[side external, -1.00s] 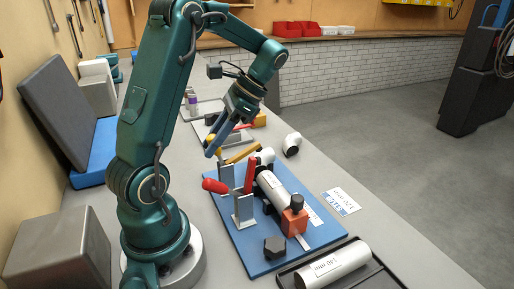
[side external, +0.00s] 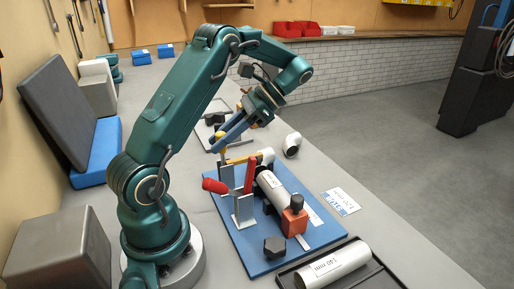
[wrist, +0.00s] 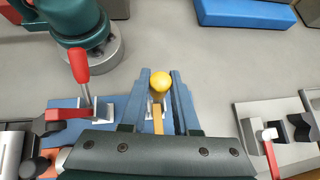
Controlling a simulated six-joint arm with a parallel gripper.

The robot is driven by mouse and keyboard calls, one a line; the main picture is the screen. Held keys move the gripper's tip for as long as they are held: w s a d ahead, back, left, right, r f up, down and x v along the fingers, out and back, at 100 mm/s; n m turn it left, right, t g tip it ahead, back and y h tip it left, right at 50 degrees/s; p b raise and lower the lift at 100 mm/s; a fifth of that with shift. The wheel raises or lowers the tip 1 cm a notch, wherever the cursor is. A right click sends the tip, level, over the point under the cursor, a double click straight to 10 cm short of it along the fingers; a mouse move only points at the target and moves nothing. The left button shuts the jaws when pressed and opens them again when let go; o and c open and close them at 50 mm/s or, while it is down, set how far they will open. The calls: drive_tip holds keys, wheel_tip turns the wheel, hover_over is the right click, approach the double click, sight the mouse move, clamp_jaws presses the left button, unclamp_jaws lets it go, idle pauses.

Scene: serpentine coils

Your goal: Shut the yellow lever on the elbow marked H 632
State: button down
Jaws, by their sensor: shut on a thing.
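My gripper (side external: 219,146) is shut on the yellow knob of the yellow lever (side external: 221,141). In the wrist view, the round yellow knob (wrist: 160,82) sits between my two fingers (wrist: 161,84), with its yellow-orange arm (wrist: 158,122) below it. The elbow is at the far end of the white pipe. No marking is readable on the elbow.
A red lever (side external: 214,186) on a metal bracket stands just nearer on the plate. An orange clamp block (side external: 294,221) holds the pipe's near end. A loose white elbow (side external: 292,144) lies right. A grey fixture plate (wrist: 246,122) shows at right in the wrist view.

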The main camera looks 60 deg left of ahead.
drive_tip(key=c, duration=0.7)
unclamp_jaws()
drive_tip(key=shift+w, duration=0.1)
drive_tip(key=shift+o, duration=0.2)
drive_tip(key=shift+s, duration=0.2)
